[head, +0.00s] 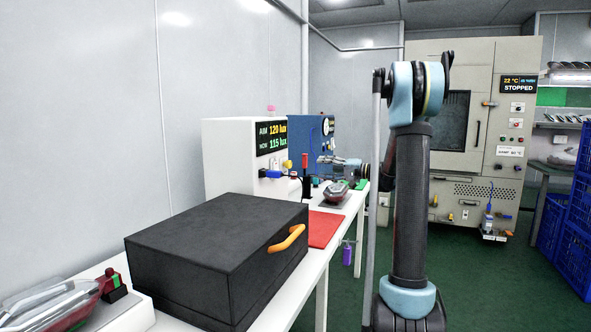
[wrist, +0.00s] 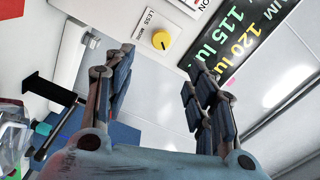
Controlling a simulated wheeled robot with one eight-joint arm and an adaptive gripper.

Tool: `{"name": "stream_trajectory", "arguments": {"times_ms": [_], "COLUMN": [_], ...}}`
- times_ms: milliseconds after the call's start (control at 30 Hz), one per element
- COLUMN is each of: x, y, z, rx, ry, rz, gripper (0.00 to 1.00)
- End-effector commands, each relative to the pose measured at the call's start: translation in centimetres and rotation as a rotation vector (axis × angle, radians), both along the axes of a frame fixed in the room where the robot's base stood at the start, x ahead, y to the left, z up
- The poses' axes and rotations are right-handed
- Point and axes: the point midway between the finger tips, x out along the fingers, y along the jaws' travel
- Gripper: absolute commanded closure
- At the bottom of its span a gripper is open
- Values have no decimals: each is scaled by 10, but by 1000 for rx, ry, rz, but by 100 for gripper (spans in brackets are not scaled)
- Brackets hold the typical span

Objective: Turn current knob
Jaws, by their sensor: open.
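The yellow knob (wrist: 161,40) sits on the white box's face in the wrist view, beside a label reading LESS and MORE. It also shows small on the white box (head: 228,150) in the head view (head: 287,164). My gripper (wrist: 158,62) is open and empty, its two padded fingers spread either side of the knob's direction and apart from it. In the head view my gripper (head: 322,160) is at the right of the white box. The box's display (head: 271,137) reads AIM 120 lux, NOW 115 lux.
A black case with an orange handle (head: 215,255) stands on the white bench in front. A red mat (head: 323,229) and a lamp (head: 336,197) lie beyond it. A blue box (head: 313,134) stands behind. A dark rod (wrist: 45,90) is left of my fingers in the wrist view.

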Motion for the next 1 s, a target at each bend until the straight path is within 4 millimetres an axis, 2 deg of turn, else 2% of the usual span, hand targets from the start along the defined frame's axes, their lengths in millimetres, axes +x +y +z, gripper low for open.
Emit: {"name": "stream_trajectory", "arguments": {"times_ms": [200, 467, 667, 1000], "x": [-7, -8, 0, 21], "y": [-20, -21, 4, 61], "z": [1, 1, 1, 1], "rx": [-96, -130, -129, -129], "ry": [-267, -361, -359, -359], "rz": [-2, 2, 3, 3], "gripper": [49, 49, 49, 49]}}
